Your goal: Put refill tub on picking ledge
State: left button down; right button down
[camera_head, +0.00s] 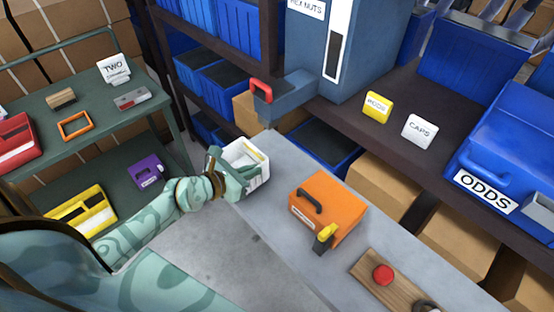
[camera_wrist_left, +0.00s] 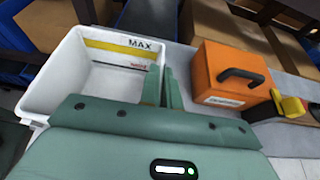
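In the left wrist view the tub (camera_wrist_left: 52,75) looks empty and shows a MAX mark. My left gripper (camera_head: 228,172) is at its side wall. In the wrist view its fingers (camera_wrist_left: 163,88) stand close together, one inside and one outside the wall, shut on it. The tub overlaps the ledge's edge in the picture; I cannot tell whether its base touches. My right gripper is not in view.
An orange box (camera_head: 325,210) with a black handle and a yellow-topped part stands on the ledge. A wooden board with a red button (camera_head: 383,274) lies nearer. A blue-grey hex nuts dispenser (camera_head: 335,70) with a red handle rises behind. A green shelf cart (camera_head: 90,110) stands left.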

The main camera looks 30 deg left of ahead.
pick_arm(q)
jog(key=b+x, duration=0.1)
jog(key=x, duration=0.4)
jog(key=b+x, duration=0.2)
jog(key=x, duration=0.4)
jog(key=shift+w+r, duration=0.2)
jog(key=shift+r, duration=0.15)
jog(key=c, duration=1.6)
grip_release()
